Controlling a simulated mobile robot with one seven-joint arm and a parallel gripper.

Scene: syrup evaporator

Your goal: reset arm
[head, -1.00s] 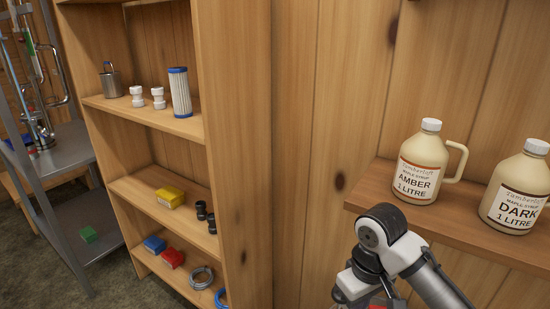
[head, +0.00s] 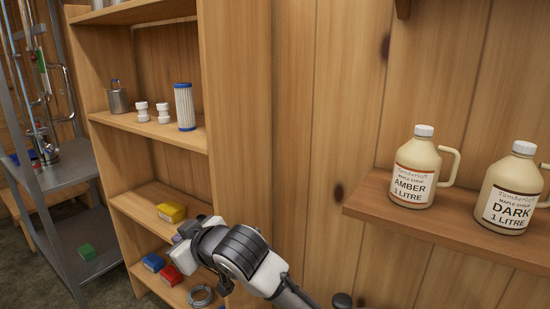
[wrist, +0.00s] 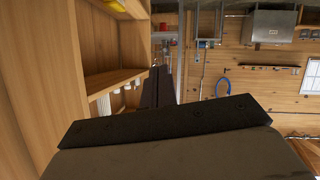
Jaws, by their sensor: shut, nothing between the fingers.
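My arm shows in the head view, reaching from the bottom middle toward the lower shelves of the wooden shelf unit on the left (head: 238,120). My gripper shows in the wrist view (wrist: 158,88) as two dark fingers side by side, shut and empty. In the head view its end is small and partly hidden by my wrist, in front of the shelf unit. A blue block (head: 153,262) and a red block (head: 170,275) lie on the shelf below; my arm partly covers that shelf.
An amber syrup jug (head: 414,170) and a dark syrup jug (head: 511,190) stand on a wall shelf (head: 440,222) at right. A white filter (head: 185,107) and a metal can (head: 117,99) stand on an upper shelf. A metal rack (head: 65,175) stands far left.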

